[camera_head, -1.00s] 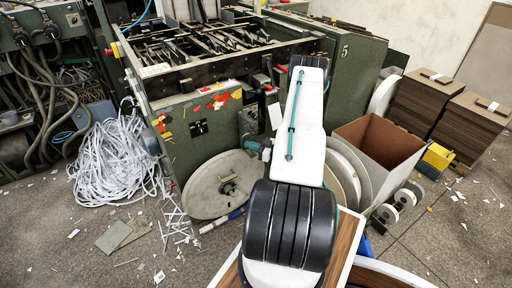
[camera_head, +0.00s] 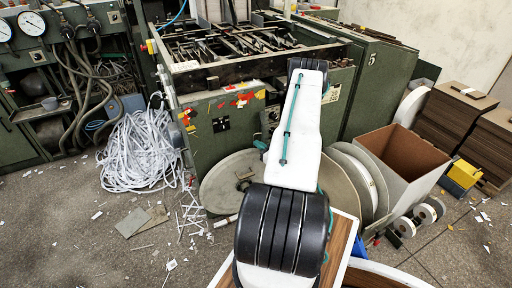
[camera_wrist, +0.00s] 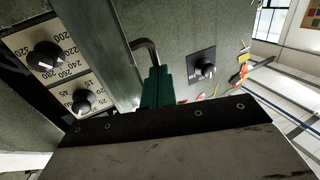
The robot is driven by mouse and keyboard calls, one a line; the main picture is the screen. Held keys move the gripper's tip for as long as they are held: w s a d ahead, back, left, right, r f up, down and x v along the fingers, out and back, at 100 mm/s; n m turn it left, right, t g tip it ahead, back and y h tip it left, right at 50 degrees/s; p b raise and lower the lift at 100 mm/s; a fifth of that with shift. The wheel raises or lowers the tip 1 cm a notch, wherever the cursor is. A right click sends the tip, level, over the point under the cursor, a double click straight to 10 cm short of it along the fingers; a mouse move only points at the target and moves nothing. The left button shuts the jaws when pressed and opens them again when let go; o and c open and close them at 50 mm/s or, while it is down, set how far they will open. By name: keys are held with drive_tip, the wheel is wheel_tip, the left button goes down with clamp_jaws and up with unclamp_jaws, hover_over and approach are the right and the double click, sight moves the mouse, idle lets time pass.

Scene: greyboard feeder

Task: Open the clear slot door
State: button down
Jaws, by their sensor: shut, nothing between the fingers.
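My gripper's green fingers (camera_wrist: 158,88) show shut and empty in the middle of the wrist view, close to a grey-green metal panel (camera_wrist: 185,40). A bent dark metal rod (camera_wrist: 147,48), like a handle, stands just above the fingers. I cannot tell whether they touch it. I cannot make out a clear slot door in either view. In the head view my arm reaches to the front of the green machine (camera_head: 340,90), and my gripper is mostly hidden behind the arm.
Dials with black knobs (camera_wrist: 83,101) lie left of the fingers, and another knob (camera_wrist: 205,68) right. Around the machine are a large round disc (camera_head: 225,185), a shredded paper heap (camera_head: 140,150), an open carton (camera_head: 405,160) and board stacks (camera_head: 455,115). Floor at lower left is mostly free.

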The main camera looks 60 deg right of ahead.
drive_tip(key=shift+w+a, duration=0.1)
drive_tip(key=shift+w, duration=0.1)
drive_tip(key=a+v, duration=0.1)
drive_tip(key=v, duration=1.3)
drive_tip(key=shift+w+a, duration=0.2)
